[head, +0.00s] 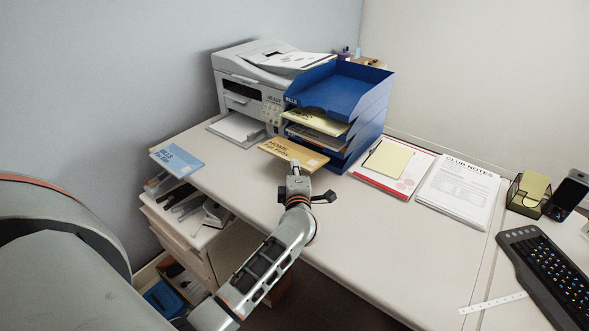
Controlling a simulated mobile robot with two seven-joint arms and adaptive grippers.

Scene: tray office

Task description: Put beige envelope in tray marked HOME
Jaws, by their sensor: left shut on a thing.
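The beige envelope (282,149), with "HOME" and "For Felix" written on it, is level in front of the lower part of the blue tray stack (372,125). My left gripper (294,168) is shut on its near edge. The envelope's far right part is close to a low tray opening; I cannot tell whether it is inside. The top tray's label reads "BILLS". The lower trays' labels are hidden or too small to read. My right gripper is not in view.
A printer (240,88) stands left of the stack. A blue envelope (177,158) marked "BILLS" lies at the desk's left edge. Papers (458,193) and a clipboard (376,186) lie right of the stack. A keyboard (556,272) is at far right. The desk's front middle is clear.

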